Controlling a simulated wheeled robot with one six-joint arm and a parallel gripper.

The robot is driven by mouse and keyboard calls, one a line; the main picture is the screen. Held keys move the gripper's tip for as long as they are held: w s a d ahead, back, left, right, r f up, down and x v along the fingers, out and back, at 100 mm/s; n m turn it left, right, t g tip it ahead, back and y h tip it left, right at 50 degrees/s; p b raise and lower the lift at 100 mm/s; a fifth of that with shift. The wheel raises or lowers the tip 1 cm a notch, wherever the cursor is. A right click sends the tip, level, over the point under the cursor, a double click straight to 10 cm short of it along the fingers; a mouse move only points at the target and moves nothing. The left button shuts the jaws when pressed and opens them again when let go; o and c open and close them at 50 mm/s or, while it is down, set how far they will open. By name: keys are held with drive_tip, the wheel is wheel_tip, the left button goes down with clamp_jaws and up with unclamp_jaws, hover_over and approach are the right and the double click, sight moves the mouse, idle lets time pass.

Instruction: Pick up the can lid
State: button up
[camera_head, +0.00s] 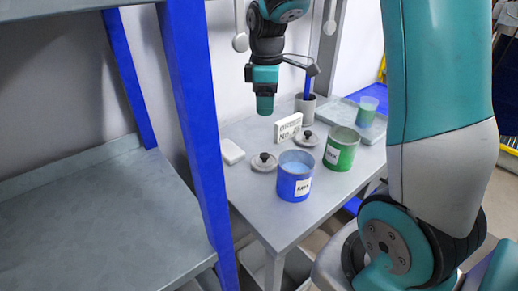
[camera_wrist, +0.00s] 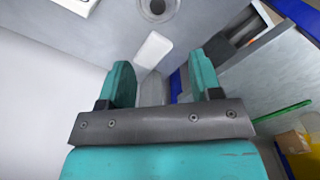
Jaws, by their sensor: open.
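Two round grey can lids with dark knobs lie on the table. One lid (camera_head: 264,167) is left of the open blue can (camera_head: 295,176); the other lid (camera_head: 306,142) is behind it, left of the open green can (camera_head: 341,149). My gripper (camera_head: 265,104) points down, high above the back of the table, apart from both lids. In the wrist view my gripper (camera_wrist: 161,70) shows two teal fingers spread apart with nothing between them. A lid (camera_wrist: 158,8) shows at the top edge there, partly cut off.
A white block (camera_head: 232,151) lies near the table's left edge; it also shows in the wrist view (camera_wrist: 153,50). A lettered white box (camera_head: 288,127) and a grey cup (camera_head: 305,108) stand behind the lids. A tray (camera_head: 352,122) holds a greenish cup. A blue shelf post (camera_head: 195,120) stands at left.

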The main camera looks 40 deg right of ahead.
drive_tip(key=p, duration=0.1)
hover_over(265, 155)
drive_tip(key=f, duration=1.1)
drive_tip(key=shift+s+f, duration=0.15)
drive_tip(key=shift+s, duration=0.05)
drive_tip(key=f, duration=0.3)
drive_tip(key=f+p, duration=0.1)
drive_tip(key=f, duration=0.1)
drive_tip(key=shift+w, duration=0.3)
drive_tip(key=c, duration=1)
